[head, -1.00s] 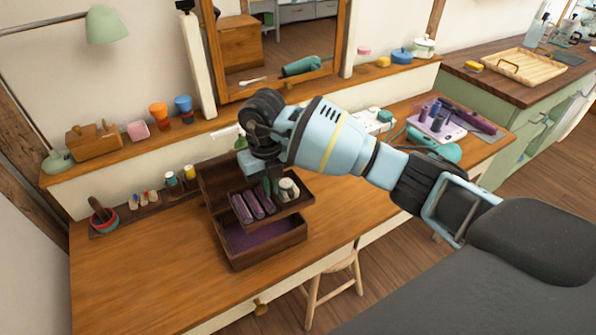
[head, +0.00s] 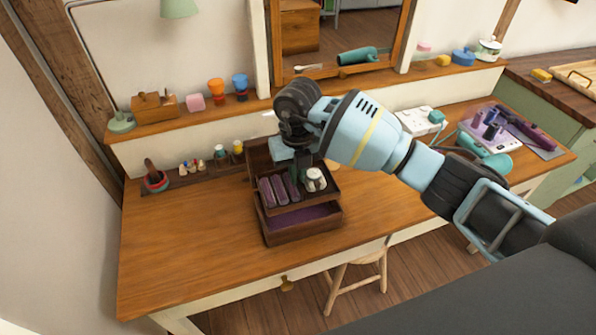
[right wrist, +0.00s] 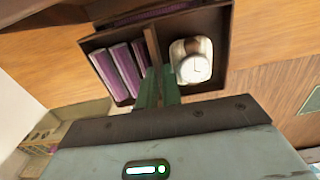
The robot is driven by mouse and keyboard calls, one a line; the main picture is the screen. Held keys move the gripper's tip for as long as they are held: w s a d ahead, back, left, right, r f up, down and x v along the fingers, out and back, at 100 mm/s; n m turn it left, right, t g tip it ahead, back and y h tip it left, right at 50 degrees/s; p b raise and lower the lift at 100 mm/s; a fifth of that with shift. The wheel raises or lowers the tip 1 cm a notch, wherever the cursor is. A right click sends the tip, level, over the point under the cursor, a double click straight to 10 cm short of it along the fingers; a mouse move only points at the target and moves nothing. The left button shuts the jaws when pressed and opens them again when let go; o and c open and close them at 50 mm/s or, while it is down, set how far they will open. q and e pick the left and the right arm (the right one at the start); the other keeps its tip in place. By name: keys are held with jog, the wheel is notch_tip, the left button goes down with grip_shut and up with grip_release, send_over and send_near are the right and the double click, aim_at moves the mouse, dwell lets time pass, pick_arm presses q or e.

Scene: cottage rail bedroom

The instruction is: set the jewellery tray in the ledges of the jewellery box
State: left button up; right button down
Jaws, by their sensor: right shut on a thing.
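The jewellery tray (head: 265,206) is a dark wooden tray with purple rolls on its left side and a white watch cushion on its right. My right gripper (head: 301,176) is shut on the tray's middle divider; its green fingers (right wrist: 158,88) show there in the right wrist view. The tray is over the back part of the open jewellery box (head: 304,232). The box's purple-lined floor shows in front of the tray. The ledges are hidden, and I cannot tell whether the tray touches them. My left gripper is not in view.
The box stands on the wooden dressing table (head: 185,255), clear at the left and front. Small bottles (head: 220,151) stand in a rack behind it. A white power strip (head: 420,121) and a teal hair dryer (head: 490,158) lie to the right. A stool (head: 357,283) stands in front.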

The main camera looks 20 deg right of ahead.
aim_at(298, 190)
jog(key=shift+f+b, duration=0.35)
jog(key=shift+f, duration=1.6)
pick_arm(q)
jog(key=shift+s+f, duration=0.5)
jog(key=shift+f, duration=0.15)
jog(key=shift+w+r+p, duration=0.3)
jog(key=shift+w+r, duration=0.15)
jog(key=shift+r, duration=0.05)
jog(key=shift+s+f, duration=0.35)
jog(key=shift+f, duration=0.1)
pick_arm(e)
jog(key=shift+f, duration=1.05)
pick_arm(q)
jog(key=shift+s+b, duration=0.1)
jog(key=shift+b, duration=0.2)
pick_arm(e)
jog(key=shift+f, duration=0.8)
jog(key=c, duration=1.5)
grip_release()
jog(key=shift+s, duration=0.1)
jog(key=shift+f, duration=0.1)
